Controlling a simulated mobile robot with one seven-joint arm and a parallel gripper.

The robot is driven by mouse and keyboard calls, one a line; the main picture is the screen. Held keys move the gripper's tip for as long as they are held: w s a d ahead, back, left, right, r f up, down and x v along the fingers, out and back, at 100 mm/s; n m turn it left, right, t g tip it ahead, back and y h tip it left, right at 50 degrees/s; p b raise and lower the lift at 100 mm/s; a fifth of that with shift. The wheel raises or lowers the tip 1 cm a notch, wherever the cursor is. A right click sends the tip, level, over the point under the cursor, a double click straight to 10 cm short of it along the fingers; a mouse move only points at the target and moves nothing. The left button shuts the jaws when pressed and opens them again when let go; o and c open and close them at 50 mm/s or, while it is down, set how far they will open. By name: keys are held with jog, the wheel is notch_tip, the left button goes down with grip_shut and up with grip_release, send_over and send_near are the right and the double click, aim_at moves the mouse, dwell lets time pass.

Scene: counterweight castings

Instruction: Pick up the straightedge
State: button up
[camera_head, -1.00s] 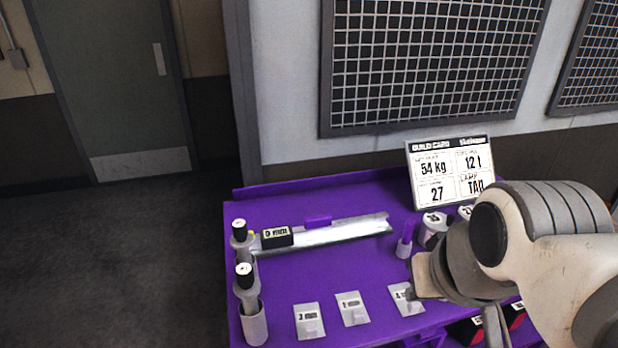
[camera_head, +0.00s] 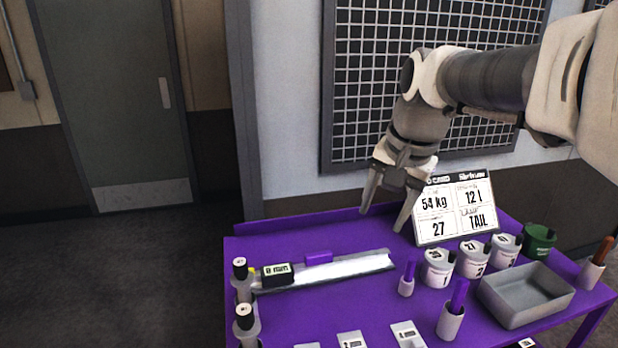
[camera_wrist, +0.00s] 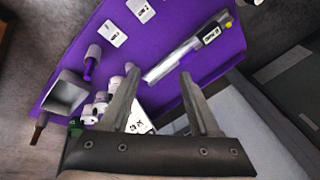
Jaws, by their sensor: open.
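The straightedge (camera_head: 345,267) is a long, pale metal bar lying on the purple bench top. A purple grip block (camera_head: 318,258) sits at its back edge, and a black labelled block (camera_head: 277,274) sits at its left end. My gripper (camera_head: 384,219) is open and empty, above the back of the bench, behind and above the straightedge's right end. In the wrist view the straightedge (camera_wrist: 178,60) lies beyond the spread fingers (camera_wrist: 160,88), clear of them.
A build card (camera_head: 455,208) stands just right of my gripper. Labelled tins (camera_head: 438,268), a grey tray (camera_head: 526,295) and purple-handled tools in cups (camera_head: 451,318) fill the right side. Black-capped bottles (camera_head: 242,278) stand at the left edge.

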jog(key=w+a+m, duration=0.1)
jog(key=w+m, duration=0.1)
jog(key=w, duration=0.5)
jog(key=m+g+h+p, duration=0.1)
jog(key=m+g, duration=0.2)
jog(key=m, duration=0.4)
send_over(310, 264)
jog(key=w, duration=0.1)
notch_tip(310, 264, down, 17)
notch_tip(310, 264, down, 12)
jog(key=shift+a+r, duration=0.1)
jog(key=shift+r, duration=0.15)
jog(key=shift+w+f+p, duration=0.1)
jog(key=shift+f+p, duration=0.25)
jog(key=shift+f, duration=2.35)
grip_shut()
jog(key=shift+r, duration=0.15)
